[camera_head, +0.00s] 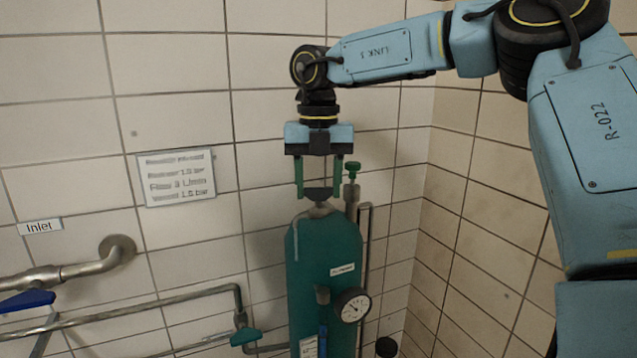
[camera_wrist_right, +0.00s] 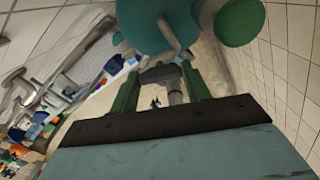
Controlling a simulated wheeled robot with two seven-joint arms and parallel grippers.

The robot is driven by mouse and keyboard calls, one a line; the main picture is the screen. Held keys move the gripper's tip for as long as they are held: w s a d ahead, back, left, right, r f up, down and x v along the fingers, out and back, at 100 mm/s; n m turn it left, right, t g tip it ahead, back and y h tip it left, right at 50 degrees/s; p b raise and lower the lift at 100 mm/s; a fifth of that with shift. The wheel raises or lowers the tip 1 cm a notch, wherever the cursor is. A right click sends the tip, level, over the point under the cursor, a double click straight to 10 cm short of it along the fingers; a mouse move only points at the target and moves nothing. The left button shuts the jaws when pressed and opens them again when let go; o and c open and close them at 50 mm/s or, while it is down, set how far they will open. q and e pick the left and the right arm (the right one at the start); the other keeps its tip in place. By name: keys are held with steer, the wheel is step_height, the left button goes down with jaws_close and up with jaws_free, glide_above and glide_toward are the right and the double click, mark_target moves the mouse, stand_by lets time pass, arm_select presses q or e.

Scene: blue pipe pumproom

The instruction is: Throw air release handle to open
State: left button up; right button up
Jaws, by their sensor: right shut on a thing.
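The teal tank (camera_head: 322,262) stands upright against the tiled wall, and its top shows in the wrist view (camera_wrist_right: 145,22). A dark handle (camera_head: 318,194) sits at the tank's top, which I take for the air release handle; it also shows in the right wrist view (camera_wrist_right: 160,74). My right gripper (camera_head: 319,188) points down from above, its two green fingers shut on this dark handle from both sides. The fingers partly hide the handle, so I cannot tell how far it is turned. My left gripper is not in view.
A green-knobbed valve (camera_head: 353,168) stands close to the right of the gripper. A pressure gauge (camera_head: 353,305) sits on the tank's front. Pipes with a teal lever (camera_head: 245,337) and a blue lever (camera_head: 27,301) run along the left wall. A sign (camera_head: 176,177) hangs there.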

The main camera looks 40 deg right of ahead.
mark_target(318, 188)
steer(key=shift+n, duration=2.2)
steer(key=shift+o, duration=0.2)
steer(key=o, duration=1)
steer(key=shift+c, duration=0.2)
steer(key=shift+r, duration=0.1)
steer(key=shift+r, duration=0.3)
step_height(318, 188, up, 13)
steer(key=shift+f, duration=0.15)
